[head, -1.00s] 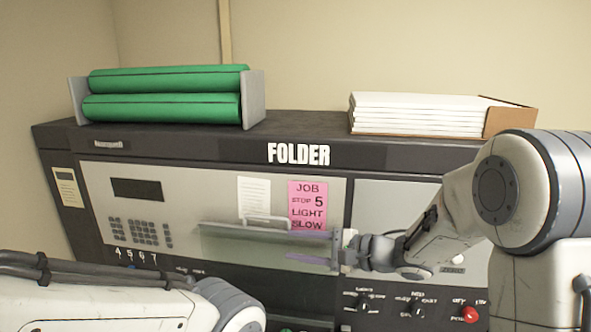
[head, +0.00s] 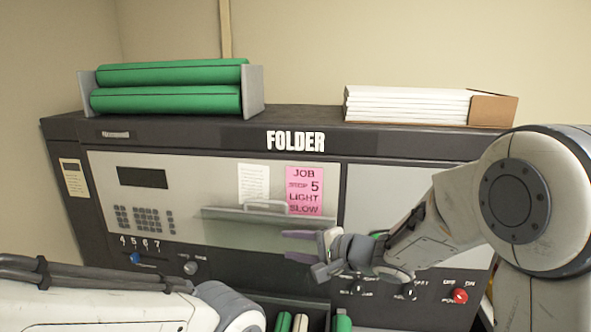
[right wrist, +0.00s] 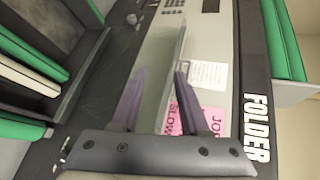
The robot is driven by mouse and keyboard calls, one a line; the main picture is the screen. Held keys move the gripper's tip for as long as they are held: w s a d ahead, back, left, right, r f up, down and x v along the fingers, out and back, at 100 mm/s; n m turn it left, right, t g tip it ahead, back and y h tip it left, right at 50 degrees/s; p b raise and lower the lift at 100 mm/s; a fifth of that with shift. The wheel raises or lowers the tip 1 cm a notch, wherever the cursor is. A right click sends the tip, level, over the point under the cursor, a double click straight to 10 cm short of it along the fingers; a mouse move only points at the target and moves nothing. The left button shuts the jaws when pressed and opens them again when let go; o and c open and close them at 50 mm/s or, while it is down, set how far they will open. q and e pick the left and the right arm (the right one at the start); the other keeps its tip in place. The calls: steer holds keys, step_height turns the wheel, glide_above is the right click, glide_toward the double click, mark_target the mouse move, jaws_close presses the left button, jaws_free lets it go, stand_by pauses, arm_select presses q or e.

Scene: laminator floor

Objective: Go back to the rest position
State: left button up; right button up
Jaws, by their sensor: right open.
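My right gripper (head: 298,246) is open in front of the folder machine (head: 210,150), just below a clear flap with a handle (head: 262,210). In the right wrist view its two purple fingers (right wrist: 155,95) stand apart, with the edge of the clear flap (right wrist: 160,60) showing between them. I cannot tell if they touch it. My left arm comes in at the lower left of the head view, but its gripper is out of the picture.
A pink job note (head: 305,190) is on the panel. Green rolls (head: 170,87) in a holder and a stack of white sheets (head: 410,105) lie on top. Slide switch (head: 136,258), knobs (head: 190,268) and a red power knob (head: 460,295) are below. Green and white rollers (head: 283,322) show at the bottom.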

steer(key=s+d+f+n+g+h+b, duration=0.1)
steer(key=s+d+f+n+h+b, duration=0.2)
steer(key=s+f+n+h+b, duration=0.7)
steer(key=s+d+f+n+g+b, duration=0.1)
steer(key=s+f+n+g, duration=0.2)
steer(key=s, duration=0.8)
steer(key=s+d+f+n+g+b, duration=0.1)
steer(key=s+f+n+g, duration=0.3)
steer(key=s+f, duration=0.4)
steer(key=s+g+b, duration=0.1)
steer(key=s, duration=0.1)
steer(key=shift+s+f, duration=0.3)
steer(key=shift+s, duration=0.1)
